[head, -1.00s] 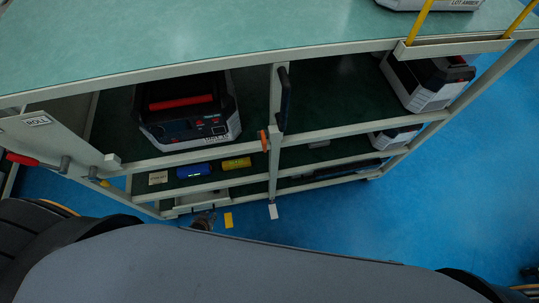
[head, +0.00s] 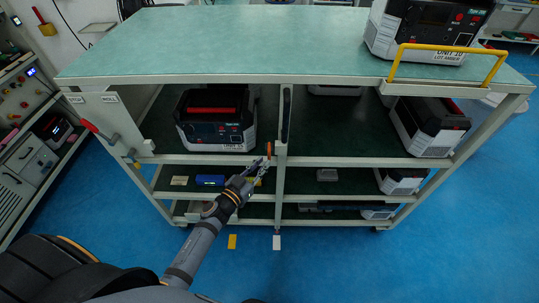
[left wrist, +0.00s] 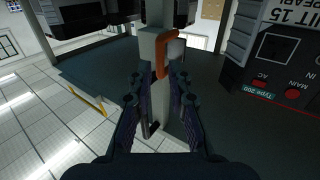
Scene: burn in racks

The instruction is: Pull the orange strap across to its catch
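The orange strap end (head: 268,149) shows as a small orange loop at the rack's middle post, at the height of the middle shelf edge. In the left wrist view the orange loop (left wrist: 160,68) is on the pale post, just beyond the fingertips. My left gripper (head: 252,172) is just below and left of it in the head view. Its two fingers (left wrist: 160,88) are apart with nothing seen held between them. A small pale block (head: 148,145) sits by the rack's left post; I cannot tell whether it is the catch. My right gripper is out of view.
A black unit with a red handle (head: 212,118) stands on the shelf left of the post. A black upright handle (head: 286,115) is on the post. A red-handled lever (head: 92,127) sticks out at the left. Blue floor (head: 330,265) is clear in front.

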